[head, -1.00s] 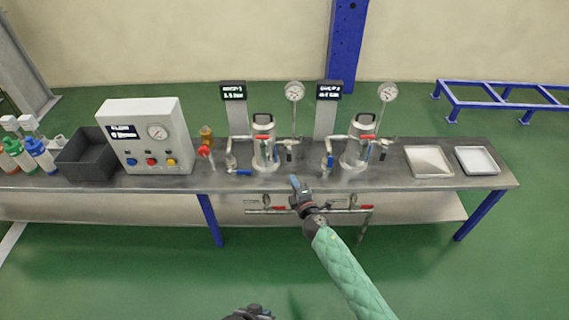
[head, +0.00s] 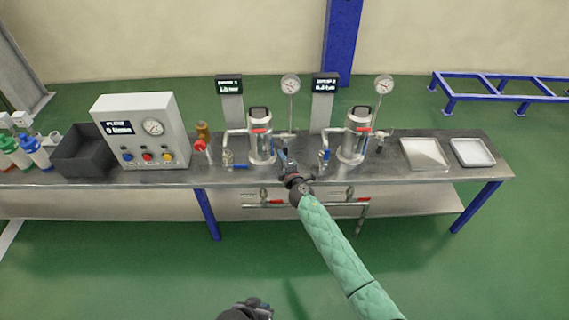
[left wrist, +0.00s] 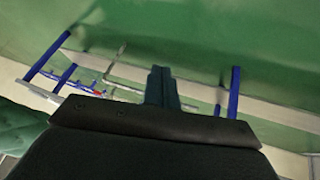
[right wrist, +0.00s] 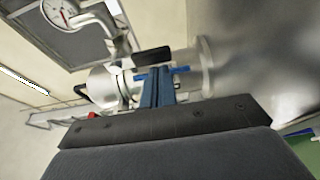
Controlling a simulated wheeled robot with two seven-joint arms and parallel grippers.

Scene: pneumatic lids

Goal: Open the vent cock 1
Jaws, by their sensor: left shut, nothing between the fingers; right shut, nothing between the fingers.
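The left vessel (head: 262,150) is a metal cylinder with a red lever (head: 260,130) near its top and a blue lever (head: 241,166) at its lower left. No readable label shows which fitting is vent cock 1. My right gripper (head: 283,157) is shut and empty, just right of this vessel at the bench front. In the right wrist view, its fingers (right wrist: 159,75) overlap a blue bar (right wrist: 182,70) and sit beside a black handle-like piece (right wrist: 152,57); contact cannot be told. My left gripper (head: 262,306) is shut and empty, low over the floor, away from the bench.
A second vessel (head: 353,147) with similar levers stands to the right. Round gauges (head: 290,84) rise behind both vessels. A control box (head: 143,130) and dark bin (head: 84,152) stand left, two trays (head: 472,153) right. Pipes with red levers (head: 276,202) run under the bench top.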

